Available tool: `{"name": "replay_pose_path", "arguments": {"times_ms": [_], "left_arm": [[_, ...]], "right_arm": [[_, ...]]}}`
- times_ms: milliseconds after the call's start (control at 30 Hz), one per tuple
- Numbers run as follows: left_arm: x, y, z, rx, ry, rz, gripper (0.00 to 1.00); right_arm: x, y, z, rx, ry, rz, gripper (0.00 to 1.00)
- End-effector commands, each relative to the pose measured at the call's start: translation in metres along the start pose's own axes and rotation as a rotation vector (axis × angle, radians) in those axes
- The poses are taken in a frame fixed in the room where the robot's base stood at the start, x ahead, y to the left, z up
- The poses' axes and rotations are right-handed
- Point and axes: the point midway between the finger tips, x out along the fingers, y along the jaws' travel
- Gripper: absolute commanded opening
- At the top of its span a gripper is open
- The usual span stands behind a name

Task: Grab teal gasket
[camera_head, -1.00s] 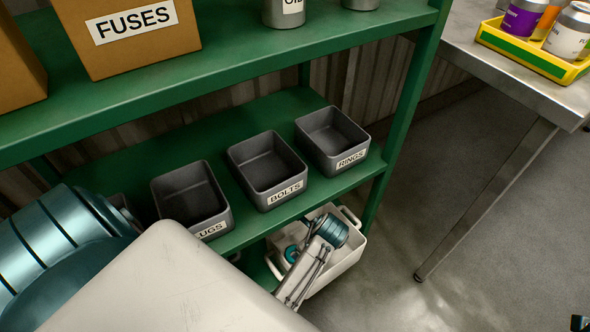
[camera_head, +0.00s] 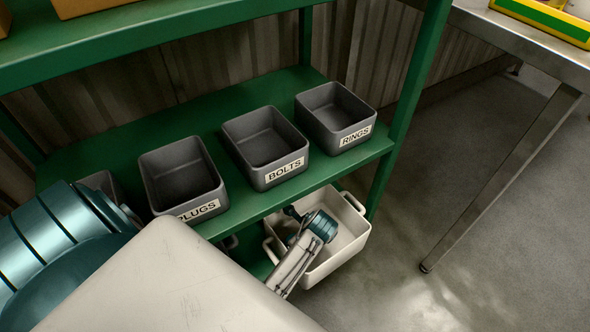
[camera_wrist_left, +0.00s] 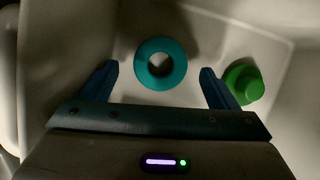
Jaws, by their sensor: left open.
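The teal gasket (camera_wrist_left: 142,64), a flat ring with a round hole, lies on the floor of a white bin (camera_head: 349,243) in the left wrist view. My left gripper (camera_wrist_left: 159,69) is open, with one blue finger on each side of the gasket and a gap to both. In the head view my left arm reaches down into the bin on the floor beside the green shelf. The gasket cannot be made out there, behind my wrist. My right gripper is not in view.
A green stepped piece (camera_wrist_left: 244,82) lies just right of the right finger. The bin's walls surround the gripper. The green shelf (camera_head: 233,229) with grey bins marked PLUGS (camera_head: 182,177), BOLTS (camera_head: 265,147) and RINGS (camera_head: 336,116) overhangs the bin's back.

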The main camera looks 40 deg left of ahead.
Motion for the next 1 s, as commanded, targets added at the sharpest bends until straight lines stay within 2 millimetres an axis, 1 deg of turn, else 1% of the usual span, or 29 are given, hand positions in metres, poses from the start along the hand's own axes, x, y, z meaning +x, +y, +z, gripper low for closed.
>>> {"name": "replay_pose_path", "arguments": {"times_ms": [33, 67, 300, 367, 400, 467, 500, 567, 833, 1000], "left_arm": [[0.011, 0.000, 0.000, 0.001, -0.002, 0.001, 0.82], [0.013, 0.000, 0.000, 0.000, -0.002, 0.001, 0.82], [0.013, 0.000, 0.001, -0.001, -0.001, 0.000, 0.82], [0.013, 0.000, 0.001, -0.001, -0.001, 0.000, 0.72], [0.013, 0.000, 0.001, -0.001, -0.001, 0.000, 0.65], [0.013, 0.000, 0.001, -0.001, -0.001, 0.000, 0.53], [0.013, 0.000, 0.001, -0.001, -0.001, 0.000, 0.45], [0.013, 0.000, 0.001, -0.001, -0.001, 0.000, 0.34], [0.012, -0.001, 0.001, -0.001, -0.001, -0.001, 0.34], [0.004, -0.008, 0.003, -0.002, 0.000, -0.002, 0.34]], "right_arm": [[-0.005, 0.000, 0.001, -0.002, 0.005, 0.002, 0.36], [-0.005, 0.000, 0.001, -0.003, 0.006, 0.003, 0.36], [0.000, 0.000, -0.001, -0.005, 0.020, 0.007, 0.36], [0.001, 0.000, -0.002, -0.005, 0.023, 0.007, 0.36], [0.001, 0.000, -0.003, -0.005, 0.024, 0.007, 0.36], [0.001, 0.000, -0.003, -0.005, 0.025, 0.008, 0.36], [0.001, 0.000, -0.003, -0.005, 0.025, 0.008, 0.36], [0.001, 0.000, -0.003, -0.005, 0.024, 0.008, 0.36], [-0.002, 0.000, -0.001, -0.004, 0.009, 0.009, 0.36], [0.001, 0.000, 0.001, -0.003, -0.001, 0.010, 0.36]]}}
